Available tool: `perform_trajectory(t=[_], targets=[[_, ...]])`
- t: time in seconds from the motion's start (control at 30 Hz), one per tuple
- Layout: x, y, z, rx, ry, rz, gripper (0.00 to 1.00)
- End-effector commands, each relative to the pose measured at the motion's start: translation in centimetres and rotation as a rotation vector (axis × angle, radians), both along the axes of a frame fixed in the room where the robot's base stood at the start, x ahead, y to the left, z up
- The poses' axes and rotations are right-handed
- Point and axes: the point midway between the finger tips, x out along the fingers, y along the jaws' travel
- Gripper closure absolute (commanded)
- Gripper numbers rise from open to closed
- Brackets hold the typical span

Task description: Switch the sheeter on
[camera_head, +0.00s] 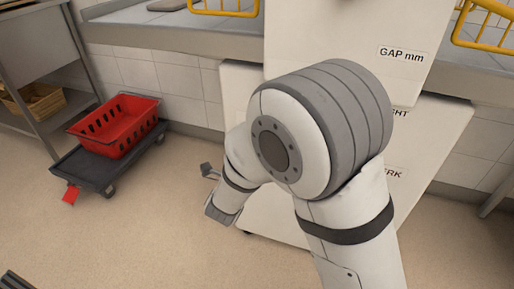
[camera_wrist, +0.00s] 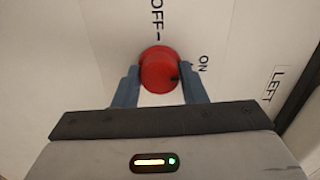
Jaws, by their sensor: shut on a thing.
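The sheeter (camera_head: 340,35) is a white machine with a "GAP mm" label, partly hidden behind my arm in the head view. In the wrist view its white panel carries a round red knob (camera_wrist: 160,68). "OFF" with a tick line is printed above the knob, and "ON" is to its right. A small dark mark shows near the knob's right edge, towards the "ON" side; its exact setting is hard to tell. My gripper (camera_wrist: 161,77) is shut on the knob, one blue-grey finger on each side. The knob is hidden in the head view.
A "LEFT" label (camera_wrist: 273,84) and a dark edge are at the right of the wrist view. A red crate (camera_head: 120,125) sits on a dark wheeled dolly (camera_head: 95,172) at left, beside a metal rack (camera_head: 50,55). Floor between dolly and sheeter is clear.

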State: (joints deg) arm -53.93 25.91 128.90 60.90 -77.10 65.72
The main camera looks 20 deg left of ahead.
Motion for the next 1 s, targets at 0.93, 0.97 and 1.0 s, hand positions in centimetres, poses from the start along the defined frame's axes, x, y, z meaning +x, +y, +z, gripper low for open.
perform_trajectory(t=[0.93, 0.97, 1.0], targets=[[0.04, -0.06, -0.04, 0.058, -0.004, -0.002, 0.41], [0.04, -0.06, -0.03, 0.058, -0.005, -0.002, 0.4], [0.04, -0.06, -0.03, 0.058, -0.005, -0.002, 0.4]])
